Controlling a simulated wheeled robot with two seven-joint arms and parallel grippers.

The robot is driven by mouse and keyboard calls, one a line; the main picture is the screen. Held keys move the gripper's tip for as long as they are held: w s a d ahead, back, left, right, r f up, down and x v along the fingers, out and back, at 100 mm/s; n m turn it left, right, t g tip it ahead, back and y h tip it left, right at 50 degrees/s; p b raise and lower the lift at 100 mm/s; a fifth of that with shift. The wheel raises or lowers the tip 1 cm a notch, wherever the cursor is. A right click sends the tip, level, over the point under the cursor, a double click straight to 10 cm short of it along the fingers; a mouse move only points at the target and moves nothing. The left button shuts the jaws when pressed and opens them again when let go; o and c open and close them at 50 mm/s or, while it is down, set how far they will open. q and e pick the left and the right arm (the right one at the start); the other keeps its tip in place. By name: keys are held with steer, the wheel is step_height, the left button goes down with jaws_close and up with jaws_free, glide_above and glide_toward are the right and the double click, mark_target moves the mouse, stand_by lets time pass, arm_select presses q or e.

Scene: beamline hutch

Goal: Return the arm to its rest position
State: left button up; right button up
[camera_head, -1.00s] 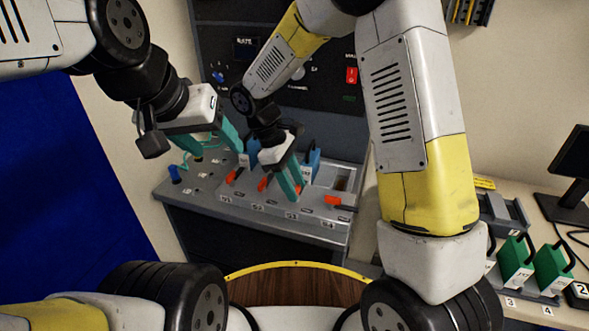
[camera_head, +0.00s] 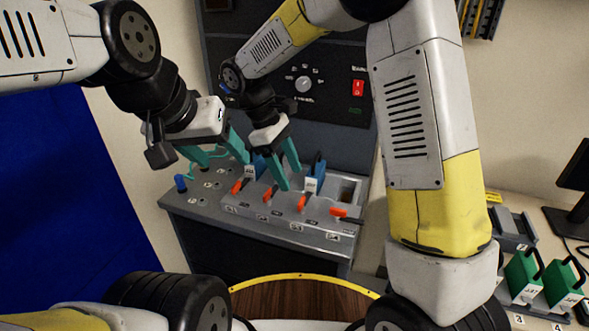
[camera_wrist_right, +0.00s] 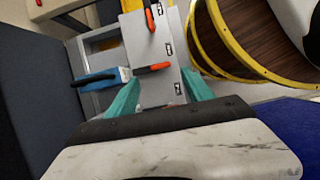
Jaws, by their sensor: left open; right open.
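My right gripper (camera_head: 289,176) is open and empty, with its teal fingers above the grey slotted console (camera_head: 290,238). In the right wrist view its fingers (camera_wrist_right: 161,92) are spread over the console top, near an orange lever (camera_wrist_right: 153,68). My left gripper (camera_head: 217,155) is open, to the left of the right one, over the console's back left part. Part of it overlaps the blue-handled modules in the picture. The right arm reaches in from the upper right and bends down to the console.
Blue-handled modules (camera_head: 315,178) stand in the console behind a row of orange levers (camera_head: 268,194). A dark control panel (camera_head: 330,94) rises behind. Green modules (camera_head: 523,272) and a monitor (camera_head: 575,175) are on the bench at right. A blue panel (camera_head: 60,210) is at left.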

steer(key=shift+r, duration=0.15)
steer(key=s+d+r+m+t+y, duration=0.6)
steer(key=s+d+r+m, duration=0.7)
steer(key=d, duration=0.4)
steer(key=shift+s+d+m+t, duration=0.3)
steer(key=shift+s+t, duration=0.3)
steer(key=shift+t, duration=0.2)
stand_by(0.8)
